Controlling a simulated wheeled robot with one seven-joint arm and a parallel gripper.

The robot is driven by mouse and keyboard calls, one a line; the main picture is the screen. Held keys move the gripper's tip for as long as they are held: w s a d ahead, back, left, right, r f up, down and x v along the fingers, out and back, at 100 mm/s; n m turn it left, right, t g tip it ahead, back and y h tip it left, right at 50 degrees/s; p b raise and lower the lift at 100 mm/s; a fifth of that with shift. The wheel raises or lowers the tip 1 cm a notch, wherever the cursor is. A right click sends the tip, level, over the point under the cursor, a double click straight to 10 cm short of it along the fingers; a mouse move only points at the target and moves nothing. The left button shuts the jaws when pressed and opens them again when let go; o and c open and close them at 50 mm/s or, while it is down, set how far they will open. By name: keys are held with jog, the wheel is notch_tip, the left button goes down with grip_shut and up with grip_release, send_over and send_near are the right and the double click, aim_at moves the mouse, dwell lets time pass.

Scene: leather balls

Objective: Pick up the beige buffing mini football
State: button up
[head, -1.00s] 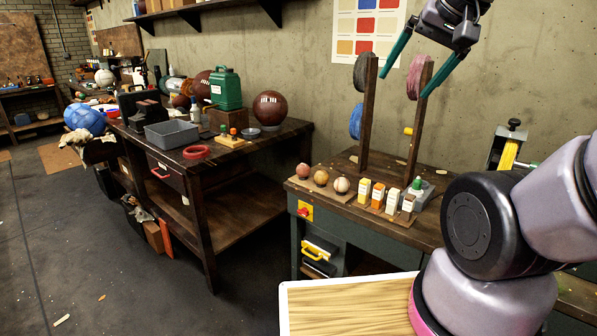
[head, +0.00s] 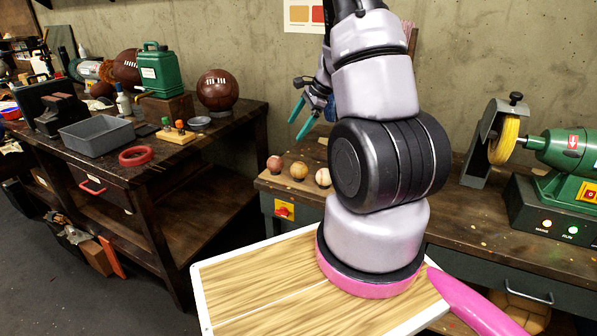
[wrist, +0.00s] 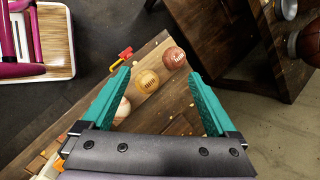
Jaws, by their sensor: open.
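Three mini footballs stand in a row on a wooden strip at the workbench's left end. The left one in the head view is reddish brown (head: 274,163). The middle one is tan-beige (head: 299,171), and the third is paler cream (head: 323,177). In the wrist view the tan-beige ball (wrist: 148,82) lies between the open fingers' lines, the reddish-brown ball (wrist: 173,58) is near the right fingertip, and the cream ball (wrist: 122,110) is partly hidden by the left finger. My gripper (head: 294,130) is open and empty, above the balls with its teal fingers pointing down.
My arm hides the middle of the workbench (head: 462,208). A green buffing machine (head: 568,150) with a yellow wheel stands at the right. The left table holds a grey bin (head: 97,136), a red ring (head: 134,156) and a large brown football (head: 217,90).

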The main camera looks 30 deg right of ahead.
aim_at(304, 165)
jog(key=d+f+m, duration=0.1)
jog(key=f, duration=0.3)
jog(key=d+f+m, duration=0.1)
jog(key=d+f, duration=0.1)
jog(key=f, duration=0.3)
jog(key=w+d+f+h, duration=0.1)
jog(key=f, duration=0.4)
jog(key=shift+d+m, duration=0.15)
jog(key=shift+m, duration=0.25)
jog(key=shift+a+x, duration=0.15)
jog(key=shift+x, duration=1.35)
jog(key=shift+a+x, duration=0.1)
jog(key=shift+x, duration=1.45)
jog(key=shift+w+r, duration=0.1)
jog(key=shift+r, duration=0.1)
jog(key=c, duration=0.8)
